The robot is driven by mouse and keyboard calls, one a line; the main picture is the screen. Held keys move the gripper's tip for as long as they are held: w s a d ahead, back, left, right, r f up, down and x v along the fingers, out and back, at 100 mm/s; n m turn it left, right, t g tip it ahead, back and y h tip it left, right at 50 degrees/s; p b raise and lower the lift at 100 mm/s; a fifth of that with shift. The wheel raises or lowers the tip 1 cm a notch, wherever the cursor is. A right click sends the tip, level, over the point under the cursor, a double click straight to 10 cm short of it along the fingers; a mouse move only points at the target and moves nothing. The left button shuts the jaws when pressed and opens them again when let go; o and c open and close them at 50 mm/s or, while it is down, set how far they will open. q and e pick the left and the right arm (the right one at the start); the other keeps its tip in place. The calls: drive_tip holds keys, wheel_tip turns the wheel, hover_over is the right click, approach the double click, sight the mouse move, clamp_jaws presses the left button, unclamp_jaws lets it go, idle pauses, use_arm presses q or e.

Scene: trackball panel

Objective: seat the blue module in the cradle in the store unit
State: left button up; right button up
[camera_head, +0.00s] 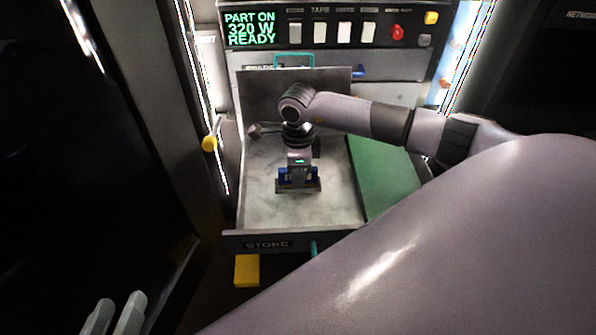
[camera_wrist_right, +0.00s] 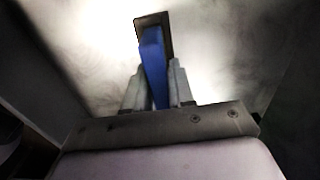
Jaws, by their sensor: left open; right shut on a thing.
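The store unit is an open drawer with a front labelled STORE (camera_head: 268,244) and a pale floor (camera_head: 270,213). My right gripper (camera_head: 298,178) reaches down into it, shut on the blue module (camera_head: 284,177). In the right wrist view the blue module (camera_wrist_right: 153,62) stands between the two fingers of the right gripper (camera_wrist_right: 156,88). A dark piece that looks like the cradle (camera_head: 312,187) lies directly under the module; it also shows at the module's far end in the wrist view (camera_wrist_right: 146,20). I cannot tell whether the module is fully down in it. My left gripper (camera_head: 118,314) is open and empty at the lower left.
A panel behind has a screen (camera_head: 250,29) reading "PART ON 320 W READY", white switches and a red button (camera_head: 397,32). A green surface (camera_head: 385,178) lies right of the drawer floor. A yellow block (camera_head: 246,270) is below the drawer front. My right arm crosses the right side.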

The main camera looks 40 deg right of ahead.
use_arm(q)
drive_tip(key=shift+f, duration=0.25)
use_arm(e)
drive_tip(key=shift+f, duration=0.35)
drive_tip(key=o, duration=1)
drive_tip(key=shift+r, duration=0.75)
wheel_tip(320, 180, up, 6)
drive_tip(key=shift+f+p, duration=0.25)
drive_tip(key=shift+p, duration=0.95)
drive_tip(key=shift+r, duration=0.15)
use_arm(q)
drive_tip(key=shift+w+d+r+n+g, duration=0.1)
drive_tip(key=shift+d+r+n+g, duration=0.2)
drive_tip(key=shift+d+r, duration=0.25)
